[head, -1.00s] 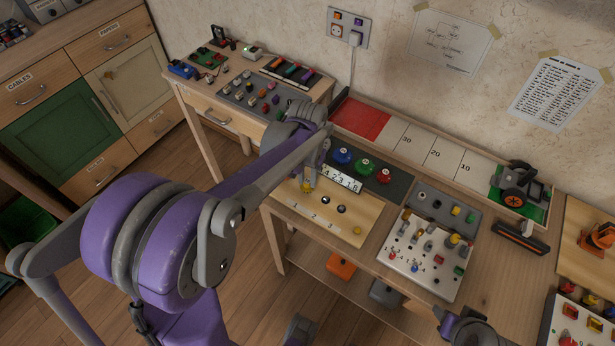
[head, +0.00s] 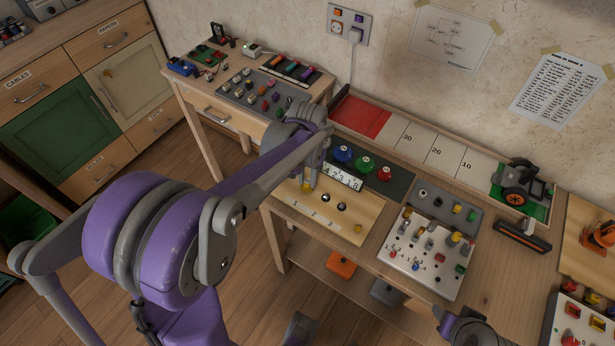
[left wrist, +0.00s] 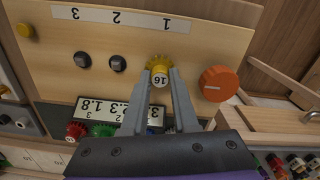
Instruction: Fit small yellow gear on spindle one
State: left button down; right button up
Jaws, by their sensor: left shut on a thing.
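My left gripper (left wrist: 160,72) is shut on a small yellow gear (left wrist: 158,59) with a white hub marked 16. In the head view my left gripper (head: 310,182) is at the left end of the wooden gear board (head: 335,228), by label 1. The gear is at the place of spindle one, which is hidden under it. I cannot tell whether the gear is seated on the spindle or just above it. Two dark spindles, two (left wrist: 118,63) and three (left wrist: 82,60), stand bare beside it. My right arm (head: 468,328) shows only partly at the bottom edge; its fingers are not clear.
An orange knob (left wrist: 215,84) is close beside the gear in the wrist view. A yellow knob (left wrist: 25,31) is at the board's other end. A number plate (head: 343,177) and coloured round pieces (head: 363,164) stand behind the board. A white peg panel (head: 428,262) is to its right.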

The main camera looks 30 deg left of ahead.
aim_at(308, 181)
pick_arm(q)
jog(key=shift+c, duration=1)
grip_release()
jog(key=shift+r+p, duration=2.35)
jog(key=shift+r, duration=1.1)
